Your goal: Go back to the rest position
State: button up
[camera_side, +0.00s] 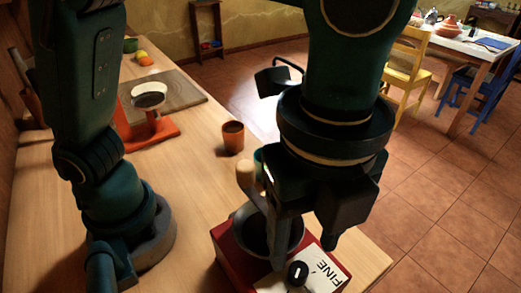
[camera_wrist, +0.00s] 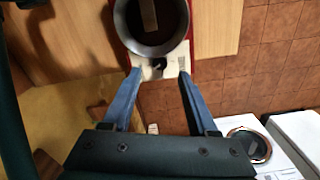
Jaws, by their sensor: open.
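My gripper (camera_side: 303,250) is open, pointing down over the front end of a red grinder-like machine (camera_side: 226,262) on the wooden counter. The machine has a dark metal bowl, a cream plate marked "FINE" (camera_side: 325,272) and a small black knob (camera_side: 298,272). In the wrist view my gripper (camera_wrist: 158,72) has its two fingers spread wide, with the plate and knob (camera_wrist: 159,63) showing between and beyond the tips and nothing held. The bowl (camera_wrist: 120,22) lies just past them. I cannot tell whether a finger touches the machine.
A wooden-knobbed handle (camera_side: 246,172) rises beside the bowl. An orange-red stand (camera_side: 160,131) is farther back near a dark board (camera_side: 178,91). The counter (camera_side: 200,195) is clear at left-centre.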

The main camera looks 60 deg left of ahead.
jog(key=w+a+r+n, duration=0.1)
jog(key=a+n, duration=0.1)
jog(key=w+a+r+n+t+h, duration=0.1)
jog(key=n, duration=0.1)
jog(key=w+a+r+n+h, duration=0.1)
jog(key=a+n, duration=0.1)
jog(key=shift+w+a+r+t, duration=0.1)
jog(key=shift+a+t, duration=0.25)
jog(key=shift+t, duration=0.05)
jog(key=s+a+f+n+t+y, duration=0.1)
jog(key=a+n+t, duration=0.1)
jog(key=a+n, duration=0.5)
jog(key=s+a+f+n+t+y, duration=0.1)
jog(key=s+a+f+n, duration=0.1)
jog(key=a+n, duration=0.6)
jog(key=shift+s+t, duration=0.2)
jog(key=shift+t, duration=0.2)
